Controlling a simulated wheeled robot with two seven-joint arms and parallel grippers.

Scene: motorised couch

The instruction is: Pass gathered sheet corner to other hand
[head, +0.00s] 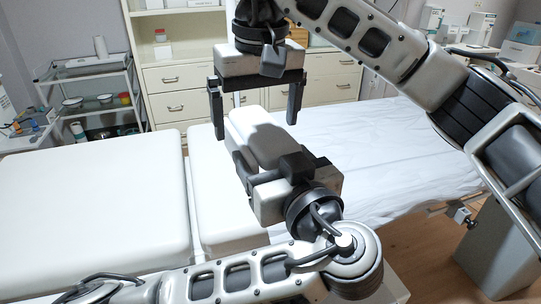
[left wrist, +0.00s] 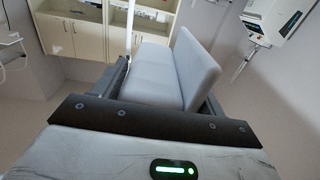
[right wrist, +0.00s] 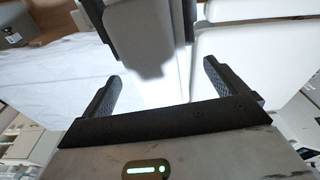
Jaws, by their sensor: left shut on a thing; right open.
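The white sheet (head: 380,150) lies with soft wrinkles over the right part of the couch, and also shows in the right wrist view (right wrist: 55,75). A pale, block-like gathered corner (head: 255,130) stands up from my left gripper (head: 268,158), which is shut on it. The corner also shows in the left wrist view (left wrist: 150,72). My right gripper (head: 253,126) is open, pointing down, its two fingers apart above and around the top of the corner. In the right wrist view the corner (right wrist: 145,25) is at the top, short of the right fingertips. Contact cannot be told.
White couch cushions (head: 90,195) fill the left, with a gap between two sections. A wheeled trolley (head: 95,95) and a drawer cabinet (head: 180,90) stand behind. A grey pedestal (head: 500,245) is at the right. My right arm crosses the upper right.

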